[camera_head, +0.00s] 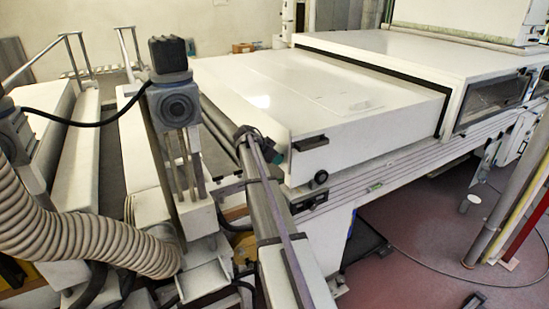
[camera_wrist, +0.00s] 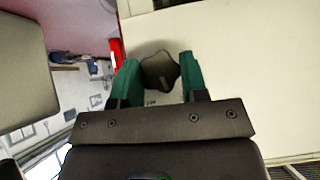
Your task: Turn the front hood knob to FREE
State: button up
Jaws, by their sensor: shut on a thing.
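The front hood knob (camera_wrist: 159,70) is dark and lobed and sits on a pale panel in the wrist view. A small pale mark shows on its face, and tiny lettering below it is too small to read. My gripper (camera_wrist: 157,64) has a green finger on each side of the knob and is shut on it. In the head view my gripper (camera_head: 277,154) is at the near left corner of the white hood (camera_head: 320,100). The knob it holds is hidden there behind the gripper and arm.
A dark handle (camera_head: 310,143) and a round black knob (camera_head: 321,177) are on the hood side, right of my gripper. A ribbed hose (camera_head: 80,235) and a column-like unit (camera_head: 175,100) stand at left. Open red floor (camera_head: 430,240) lies at right.

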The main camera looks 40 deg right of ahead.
jog(key=shift+w+f+n+g+y+b, duration=0.15)
jog(key=shift+n+g+b, duration=0.35)
jog(key=shift+g, duration=0.7)
jog(key=shift+w+r+n+g+y+b, duration=0.2)
jog(key=shift+n+g, duration=0.5)
jog(key=shift+g, duration=0.5)
jog(key=shift+s, duration=0.2)
jog(key=o, duration=0.9)
